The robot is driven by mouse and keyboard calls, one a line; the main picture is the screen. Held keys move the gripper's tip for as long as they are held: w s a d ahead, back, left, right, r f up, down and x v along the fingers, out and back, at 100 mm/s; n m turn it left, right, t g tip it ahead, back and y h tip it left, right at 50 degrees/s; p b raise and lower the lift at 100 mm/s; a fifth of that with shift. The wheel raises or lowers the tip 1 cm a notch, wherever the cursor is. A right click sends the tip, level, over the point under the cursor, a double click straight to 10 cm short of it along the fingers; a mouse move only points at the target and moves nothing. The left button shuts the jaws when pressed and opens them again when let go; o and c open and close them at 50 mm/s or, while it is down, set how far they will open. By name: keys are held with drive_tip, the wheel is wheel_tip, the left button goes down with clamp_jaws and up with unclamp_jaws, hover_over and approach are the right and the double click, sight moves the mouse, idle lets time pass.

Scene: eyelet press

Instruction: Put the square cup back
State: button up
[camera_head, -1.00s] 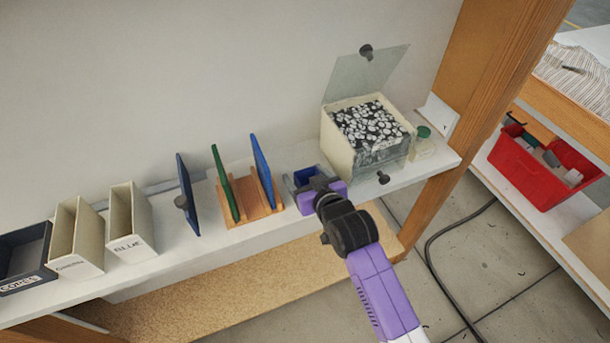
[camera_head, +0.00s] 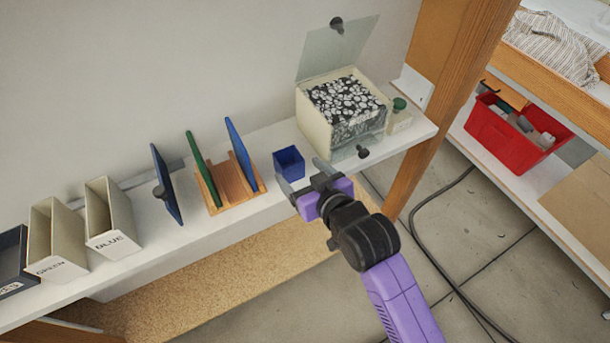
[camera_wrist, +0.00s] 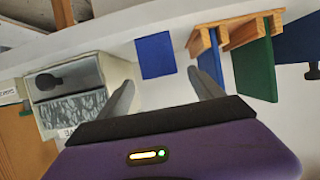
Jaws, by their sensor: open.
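The square cup is a small blue open-topped box (camera_head: 289,163) standing upright on the white shelf, between the wooden rack and the box with the pebble-patterned fill. It also shows in the wrist view as a blue square (camera_wrist: 156,55) at the top middle, beyond my fingertips. My gripper (camera_head: 301,174) is open and empty. Its two grey fingers are apart, just in front of the cup, and I see clear space between them and the cup in the wrist view (camera_wrist: 160,90).
A wooden rack (camera_head: 230,195) holds a green and a blue panel left of the cup. The lidded box (camera_head: 342,115), its glass lid raised, stands to the right with a green-capped jar (camera_head: 400,115). Cream bins (camera_head: 110,220) and a dark blue panel (camera_head: 166,185) are further left.

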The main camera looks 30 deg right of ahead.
drive_tip(key=shift+v, duration=1)
drive_tip(key=s+f, duration=0.3)
drive_tip(key=s, duration=1.4)
drive_tip(key=s+r, duration=0.3)
drive_tip(key=s, duration=0.4)
drive_tip(key=s+r+t, duration=0.1)
drive_tip(key=s+r, duration=0.3)
drive_tip(key=s, duration=0.4)
drive_tip(key=shift+s+r, duration=0.25)
drive_tip(key=shift+s, duration=0.05)
